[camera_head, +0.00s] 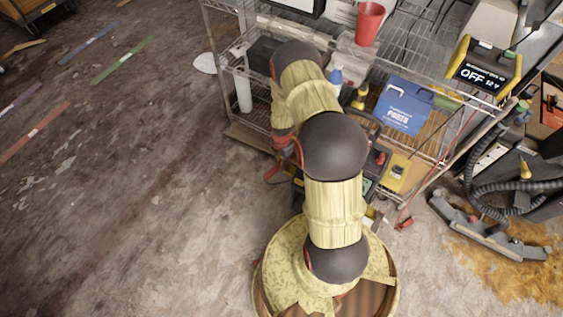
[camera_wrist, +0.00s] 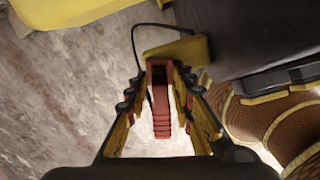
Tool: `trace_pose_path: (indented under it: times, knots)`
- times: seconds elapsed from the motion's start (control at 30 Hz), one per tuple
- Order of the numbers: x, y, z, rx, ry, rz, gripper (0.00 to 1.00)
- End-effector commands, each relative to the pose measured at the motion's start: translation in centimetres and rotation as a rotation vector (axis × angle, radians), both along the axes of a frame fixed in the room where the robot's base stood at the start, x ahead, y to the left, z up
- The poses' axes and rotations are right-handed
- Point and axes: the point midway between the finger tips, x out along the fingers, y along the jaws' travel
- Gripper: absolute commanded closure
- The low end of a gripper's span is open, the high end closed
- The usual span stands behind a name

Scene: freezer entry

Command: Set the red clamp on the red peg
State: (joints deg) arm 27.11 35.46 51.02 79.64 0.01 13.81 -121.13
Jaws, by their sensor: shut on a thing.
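In the wrist view my gripper (camera_wrist: 160,105) has its yellow and black fingers on both sides of a red, ridged piece (camera_wrist: 161,122), which looks like the red clamp. The fingers are shut on it, and a thin black cable loops beside it. In the head view my arm hides most of my gripper; red parts show at the arm's left. A small red knob (camera_head: 381,158) stands on black and yellow equipment right of my arm; I cannot tell whether it is the red peg. A red cable ends in a red piece (camera_head: 405,223) near the floor.
A yellow charger (camera_head: 486,68) reads OFF 12 V. A black hose (camera_head: 485,190) lies at the right. The floor at left is mostly clear.

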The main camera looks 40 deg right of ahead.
Motion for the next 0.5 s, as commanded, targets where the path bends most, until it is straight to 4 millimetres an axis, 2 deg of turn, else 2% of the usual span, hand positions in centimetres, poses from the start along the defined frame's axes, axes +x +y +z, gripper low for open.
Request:
trace_pose_path:
  times: [0.33, 0.37, 0.5]
  knots:
    - [0.03, -0.01, -0.75, 0.000, 0.000, 0.000, 1.00]
    - [0.03, -0.02, -0.67, 0.000, -0.001, 0.000, 0.74]
    - [0.03, -0.02, -0.63, 0.000, 0.000, 0.000, 0.67]
